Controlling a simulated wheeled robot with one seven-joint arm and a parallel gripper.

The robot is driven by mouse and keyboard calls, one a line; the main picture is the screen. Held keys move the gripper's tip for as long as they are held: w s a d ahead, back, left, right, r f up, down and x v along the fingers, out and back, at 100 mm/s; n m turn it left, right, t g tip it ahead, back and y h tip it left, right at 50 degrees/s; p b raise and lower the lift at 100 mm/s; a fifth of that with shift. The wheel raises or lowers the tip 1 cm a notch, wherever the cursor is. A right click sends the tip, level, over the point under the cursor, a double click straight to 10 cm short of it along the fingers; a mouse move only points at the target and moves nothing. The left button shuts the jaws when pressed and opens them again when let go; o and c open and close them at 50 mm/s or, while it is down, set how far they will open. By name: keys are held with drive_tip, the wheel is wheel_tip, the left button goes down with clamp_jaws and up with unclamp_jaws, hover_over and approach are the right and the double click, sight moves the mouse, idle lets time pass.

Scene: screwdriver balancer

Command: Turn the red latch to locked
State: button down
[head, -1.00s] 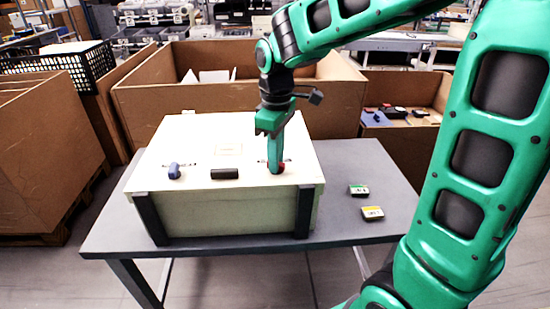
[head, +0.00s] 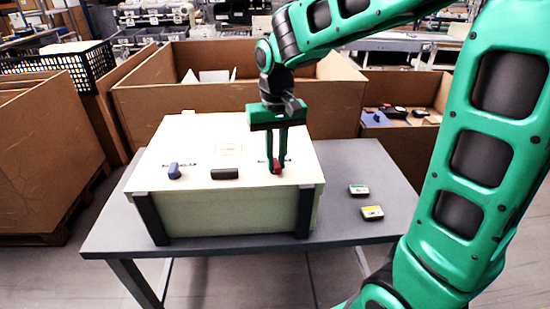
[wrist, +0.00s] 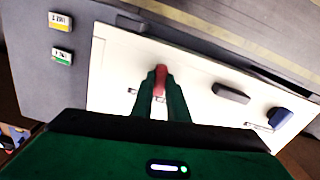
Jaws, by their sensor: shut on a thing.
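The red latch (head: 276,167) is on the right part of the lid of a cream box (head: 235,209). My gripper (head: 276,168) points down over it, its two green fingers shut on the latch. In the wrist view the red latch (wrist: 160,80) shows between the fingertips (wrist: 160,84), its long side running roughly along the fingers' line in the picture. The fingers hide part of the latch and its base. A blue latch (head: 174,171) stands at the left of the lid, and a dark handle (head: 225,174) lies between the two latches.
The box stands on a grey table (head: 370,165). Two small labelled blocks, one green-marked (head: 358,190) and one yellow-marked (head: 372,213), lie on the table right of the box. Large cardboard bins (head: 190,100) stand behind the table.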

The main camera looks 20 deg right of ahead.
drive_tip(key=shift+w+r+m, duration=0.1)
drive_tip(key=shift+w+m, duration=0.05)
drive_tip(key=shift+m, duration=0.85)
drive_tip(key=c, duration=1.7)
unclamp_jaws()
wheel_tip(320, 180, up, 11)
drive_tip(key=shift+f, duration=0.2)
